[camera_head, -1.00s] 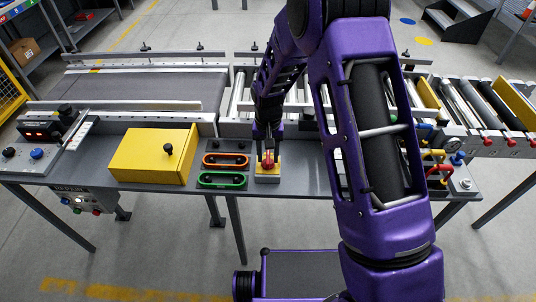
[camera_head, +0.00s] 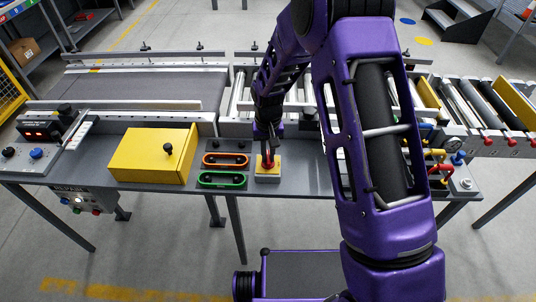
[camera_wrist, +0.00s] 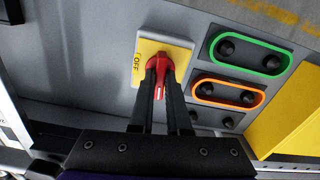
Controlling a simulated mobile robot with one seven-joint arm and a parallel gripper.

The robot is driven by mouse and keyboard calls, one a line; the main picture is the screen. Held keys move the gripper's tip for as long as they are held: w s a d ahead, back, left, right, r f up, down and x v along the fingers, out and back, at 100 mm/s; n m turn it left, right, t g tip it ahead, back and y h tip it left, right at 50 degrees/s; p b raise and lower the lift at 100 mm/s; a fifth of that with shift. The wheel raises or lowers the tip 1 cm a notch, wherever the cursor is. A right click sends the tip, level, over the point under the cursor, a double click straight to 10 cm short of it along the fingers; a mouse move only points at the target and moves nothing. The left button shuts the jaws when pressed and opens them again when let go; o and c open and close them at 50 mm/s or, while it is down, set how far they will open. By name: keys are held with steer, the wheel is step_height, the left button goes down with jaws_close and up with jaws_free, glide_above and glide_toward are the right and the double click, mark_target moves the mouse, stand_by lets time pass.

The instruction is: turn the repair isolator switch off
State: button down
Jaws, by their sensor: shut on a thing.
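The repair isolator switch is a red rotary handle (camera_head: 267,161) on a yellow plate (camera_head: 273,171) atop a small grey box at the table's front edge. In the wrist view the red handle (camera_wrist: 158,64) shows between my fingers, with a white mark on it. The yellow plate (camera_wrist: 178,50) bears the word OFF on its left side; any other label is hidden. My gripper (camera_head: 266,146) comes down from above and is shut on the red handle. In the wrist view my gripper (camera_wrist: 162,78) covers the lower part of the plate.
Orange-rimmed (camera_head: 226,160) and green-rimmed (camera_head: 222,180) button panels lie just left of the switch. A yellow box (camera_head: 150,158) with a black knob stands further left. A conveyor (camera_head: 150,88) runs behind. Red and yellow levers (camera_head: 440,168) stand at the right.

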mark_target(268, 156)
steer(key=n, duration=1.2)
steer(key=shift+n+p, duration=0.65)
steer(key=shift+n, duration=1.45)
steer(key=c, duration=0.9)
jaws_free()
steer(key=shift+r, duration=0.15)
step_height(268, 156, up, 17)
steer(key=shift+r+p, duration=0.1)
steer(key=shift+p, duration=0.8)
